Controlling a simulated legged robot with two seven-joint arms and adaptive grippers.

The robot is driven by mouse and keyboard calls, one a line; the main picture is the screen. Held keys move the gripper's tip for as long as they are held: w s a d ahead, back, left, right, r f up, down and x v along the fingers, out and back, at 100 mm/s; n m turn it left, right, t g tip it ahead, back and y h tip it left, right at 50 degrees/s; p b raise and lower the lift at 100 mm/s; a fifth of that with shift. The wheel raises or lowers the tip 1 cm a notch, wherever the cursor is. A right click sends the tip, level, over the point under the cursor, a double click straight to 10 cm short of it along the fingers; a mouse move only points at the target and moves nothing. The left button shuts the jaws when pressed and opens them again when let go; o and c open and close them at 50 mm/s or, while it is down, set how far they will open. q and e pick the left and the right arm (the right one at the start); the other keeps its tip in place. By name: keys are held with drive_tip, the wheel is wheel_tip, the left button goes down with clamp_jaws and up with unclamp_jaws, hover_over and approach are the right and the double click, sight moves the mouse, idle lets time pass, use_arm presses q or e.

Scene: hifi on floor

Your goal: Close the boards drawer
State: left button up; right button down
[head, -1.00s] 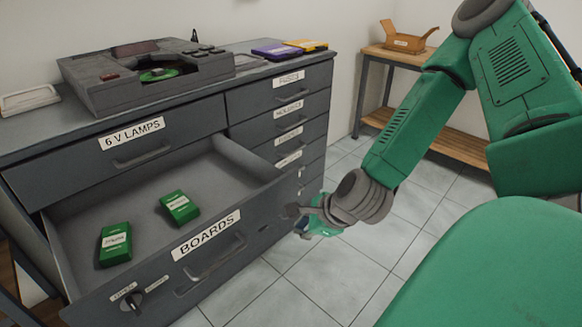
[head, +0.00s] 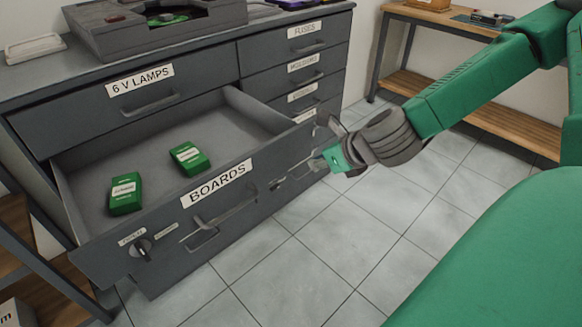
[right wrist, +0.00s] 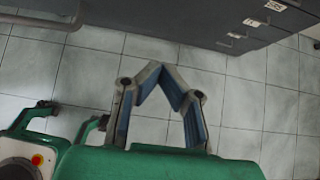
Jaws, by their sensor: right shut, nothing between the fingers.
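The boards drawer (head: 160,240), marked BOARDS, stands pulled out of the grey cabinet in the head view. It has a bar handle (head: 222,222) and a selector knob (head: 142,248) on its front. Two green boxes, one on the left (head: 125,194) and one nearer the middle (head: 189,159), lie inside. My right gripper (head: 322,150) is by the right end of the drawer front; I cannot tell whether it touches. In the right wrist view my gripper's fingers (right wrist: 172,72) meet at the tips with nothing between them. My left gripper is not in view.
The 6 V lamps drawer (head: 185,85) above and the small drawers (head: 310,68) at right are shut. A grey hi-fi unit (head: 165,30) sits on the cabinet top. A wooden bench (head: 510,125) stands at back right. The tiled floor (head: 310,260) before the drawer is clear.

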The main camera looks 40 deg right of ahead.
sight(284, 162)
drive_tip(key=w+f+b, duration=0.1)
drive_tip(key=w, duration=0.1)
drive_tip(key=w+a+f+b, duration=0.1)
drive_tip(key=w, duration=0.2)
drive_tip(key=w+f+b, duration=0.1)
drive_tip(key=w+f, duration=0.1)
drive_tip(key=shift+w+a, duration=0.15)
drive_tip(key=shift+a, duration=0.05)
drive_tip(key=shift+w+d, duration=0.1)
drive_tip(key=shift+w, duration=0.3)
drive_tip(key=shift+w+d, duration=0.1)
